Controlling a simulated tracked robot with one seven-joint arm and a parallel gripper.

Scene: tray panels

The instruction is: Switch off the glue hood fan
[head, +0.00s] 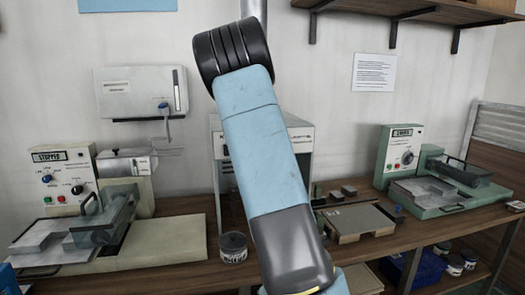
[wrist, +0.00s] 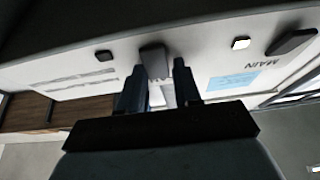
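The likely glue hood (head: 302,140) is a pale cabinet at the centre of the bench in the head view, with a grey duct above it. My arm covers most of its front, and my gripper is hidden there. In the wrist view my gripper (wrist: 157,92) has its two dark fingers apart, in front of a pale panel (wrist: 205,65). A grey switch or lever (wrist: 153,60) stands on the panel, in line with the gap between the fingertips. I cannot tell whether they touch it. The fan switch's label is not readable.
The panel also bears a lit white button (wrist: 240,43), a dark handle (wrist: 291,42) near upside-down "MAIN", and a blue label (wrist: 232,80). A machine reading "STOPPED" (head: 66,180) stands left, a green machine (head: 402,150) right. A jar (head: 233,247) stands near the bench's front edge.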

